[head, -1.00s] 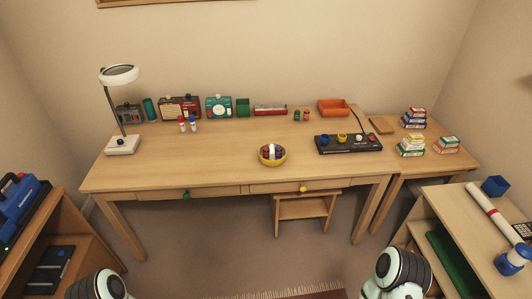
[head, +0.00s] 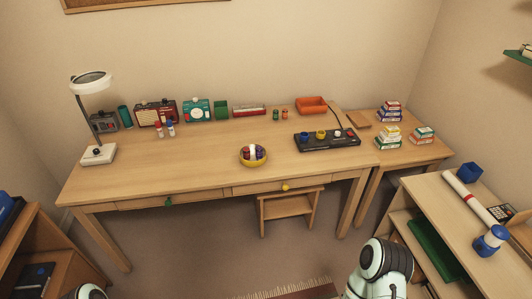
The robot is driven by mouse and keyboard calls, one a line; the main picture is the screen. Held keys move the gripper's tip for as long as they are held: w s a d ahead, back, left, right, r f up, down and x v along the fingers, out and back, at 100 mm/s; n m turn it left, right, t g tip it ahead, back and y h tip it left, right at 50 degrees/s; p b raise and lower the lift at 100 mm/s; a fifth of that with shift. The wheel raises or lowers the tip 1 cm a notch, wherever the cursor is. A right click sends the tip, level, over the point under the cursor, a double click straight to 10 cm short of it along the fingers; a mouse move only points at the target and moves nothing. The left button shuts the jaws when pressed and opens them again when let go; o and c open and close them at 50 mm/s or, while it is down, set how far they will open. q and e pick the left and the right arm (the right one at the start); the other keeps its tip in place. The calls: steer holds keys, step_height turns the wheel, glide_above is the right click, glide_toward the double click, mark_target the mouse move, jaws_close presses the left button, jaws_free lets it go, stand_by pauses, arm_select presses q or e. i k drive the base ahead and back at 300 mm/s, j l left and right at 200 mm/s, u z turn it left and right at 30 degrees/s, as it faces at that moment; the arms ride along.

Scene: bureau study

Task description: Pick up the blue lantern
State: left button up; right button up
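A blue lantern-like object (head: 490,240) with a pale band around its middle stands on top of the low wooden shelf unit (head: 425,190) at the right of the head view. It is small in the picture, so its details are hard to make out. Part of my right arm shows at the bottom, left of this shelf unit, but its gripper is out of view. Only a small piece of my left arm shows at the bottom left edge, and its gripper is out of view too.
A long desk (head: 200,180) with a lamp (head: 97,153) and a bowl (head: 254,163) stands ahead. A stool (head: 287,208) is under it. Open floor lies before the desk.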

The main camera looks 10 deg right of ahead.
mark_target(490, 242)
steer(key=z, duration=2.35)
steer(key=i+j+u, duration=0.25)
steer(key=i, duration=0.85)
steer(key=l, duration=0.15)
